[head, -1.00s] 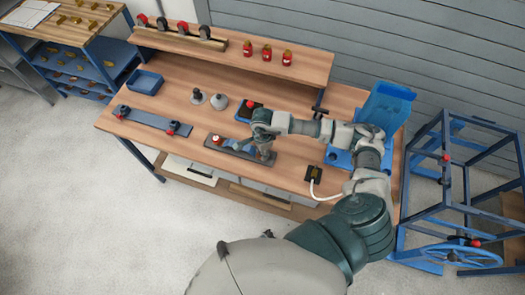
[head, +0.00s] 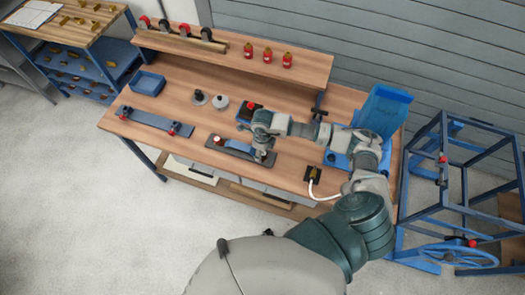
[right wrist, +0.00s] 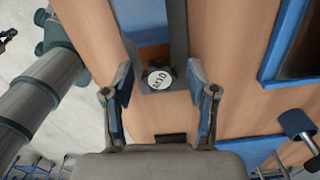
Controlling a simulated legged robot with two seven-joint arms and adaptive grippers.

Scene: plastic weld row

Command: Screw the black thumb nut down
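The black thumb nut (right wrist: 159,76) shows in the right wrist view as a dark round piece under a white disc with lettering. It sits at the near end of a dark fixture with a blue strip (right wrist: 152,32). My right gripper (right wrist: 164,98) is open, with one finger to each side of the nut and gaps between. In the head view my right gripper (head: 264,157) is at the right end of the fixture (head: 232,149) and hides the nut there. A red and white knob (head: 218,141) is at the fixture's left end. My left gripper is not in view.
A blue plate with red knobs (head: 150,121) lies at the left. A raised shelf (head: 225,55) runs along the back.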

